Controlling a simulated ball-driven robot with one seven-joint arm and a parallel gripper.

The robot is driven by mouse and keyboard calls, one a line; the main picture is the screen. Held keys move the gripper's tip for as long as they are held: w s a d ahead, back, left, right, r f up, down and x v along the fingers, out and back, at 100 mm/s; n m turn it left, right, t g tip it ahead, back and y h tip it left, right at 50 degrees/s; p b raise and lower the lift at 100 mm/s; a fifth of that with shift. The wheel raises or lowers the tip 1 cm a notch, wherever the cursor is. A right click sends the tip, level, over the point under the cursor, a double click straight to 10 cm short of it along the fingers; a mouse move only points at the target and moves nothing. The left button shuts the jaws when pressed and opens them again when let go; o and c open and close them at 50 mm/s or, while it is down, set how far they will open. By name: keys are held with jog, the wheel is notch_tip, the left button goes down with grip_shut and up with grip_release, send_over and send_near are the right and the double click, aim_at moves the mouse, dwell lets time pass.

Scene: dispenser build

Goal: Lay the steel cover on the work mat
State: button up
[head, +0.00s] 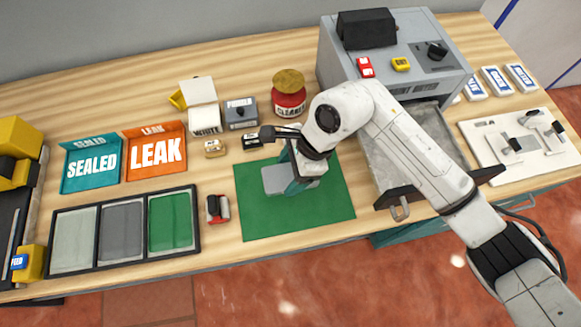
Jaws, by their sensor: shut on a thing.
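The green work mat (300,217) lies flat near the front middle of the bench. My gripper (291,180) points down over the upper part of the mat, and my wrist hides part of it. It is shut on the grey steel cover (275,180), which shows on both sides of the fingers. The cover is over the mat; whether it touches the mat or hangs just above it I cannot tell.
Left of the mat are a small red and black tool (217,209) and a three-part tray (122,272). SEALED (92,160) and LEAK (156,153) bins stand behind. A red cleaner jar (289,100) is behind; a grey machine (395,70) stands right. The mat's front is clear.

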aim_at(290, 168)
jog(key=w+f, duration=0.2)
jog(key=shift+w+a+f, duration=0.1)
jog(key=shift+a+f, duration=0.05)
jog(key=shift+f, duration=0.2)
jog(key=shift+w+f, duration=0.1)
jog(key=shift+f, duration=1.5)
jog(key=shift+f, duration=0.2)
jog(key=o, duration=1.1)
jog(key=b+v, duration=0.1)
jog(key=v, duration=1.1)
jog(key=shift+r, duration=0.2)
